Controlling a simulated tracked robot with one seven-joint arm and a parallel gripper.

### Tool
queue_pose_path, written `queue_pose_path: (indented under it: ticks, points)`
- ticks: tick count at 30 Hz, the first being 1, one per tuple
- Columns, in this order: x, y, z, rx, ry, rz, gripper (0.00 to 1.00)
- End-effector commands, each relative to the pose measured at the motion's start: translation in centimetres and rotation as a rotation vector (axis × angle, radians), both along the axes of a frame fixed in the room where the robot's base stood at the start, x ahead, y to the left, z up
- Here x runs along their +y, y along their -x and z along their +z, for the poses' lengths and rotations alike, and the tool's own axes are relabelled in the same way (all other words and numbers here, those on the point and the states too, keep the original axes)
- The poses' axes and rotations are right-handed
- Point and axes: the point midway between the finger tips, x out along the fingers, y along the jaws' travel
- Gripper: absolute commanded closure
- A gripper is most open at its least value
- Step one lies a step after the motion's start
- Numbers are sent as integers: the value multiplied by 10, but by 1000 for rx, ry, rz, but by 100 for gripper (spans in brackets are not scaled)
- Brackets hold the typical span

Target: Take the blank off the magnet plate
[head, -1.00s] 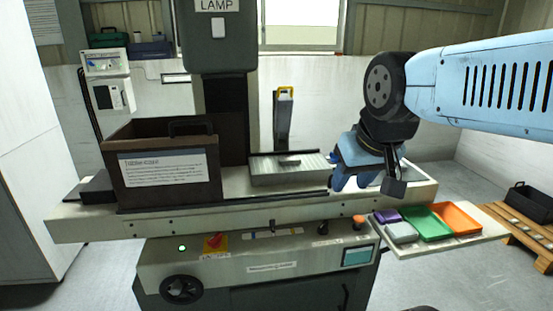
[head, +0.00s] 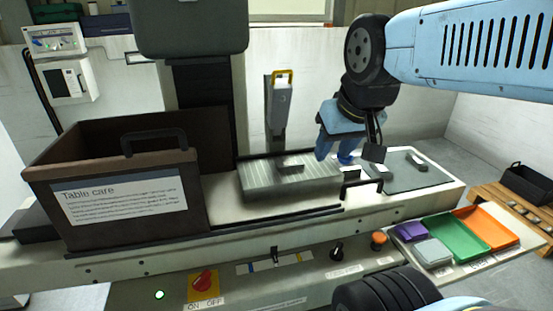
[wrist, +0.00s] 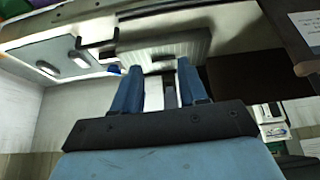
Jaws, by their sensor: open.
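The magnet plate (head: 262,186) is a grey, finely striped slab lying on the machine's pale bed in the head view. The blank (head: 291,166), a small grey block, lies flat on top of it, near the back middle. My gripper (head: 335,156) is open, with blue fingers pointing down. It hangs to the right of the blank, around the plate's right end and apart from the blank. In the wrist view the two open fingers (wrist: 160,70) reach towards the striped plate (wrist: 195,42).
A brown box (head: 215,150) labelled "Table care" stands left of the plate. Purple, green (head: 458,236) and orange trays sit at front right. A yellow-handled grey device (head: 280,105) stands behind.

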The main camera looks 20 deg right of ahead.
Motion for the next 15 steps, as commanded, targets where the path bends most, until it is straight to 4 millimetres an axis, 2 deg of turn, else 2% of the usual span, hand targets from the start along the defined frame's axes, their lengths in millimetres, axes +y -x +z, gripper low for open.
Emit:
queue_pose_path:
  ticks: [8,11,15]
  points:
    - [0,0,0,0,0,0,56]
    - [0,-2,1,3,3,8,47]
    - [-2,-15,5,28,28,74,34]
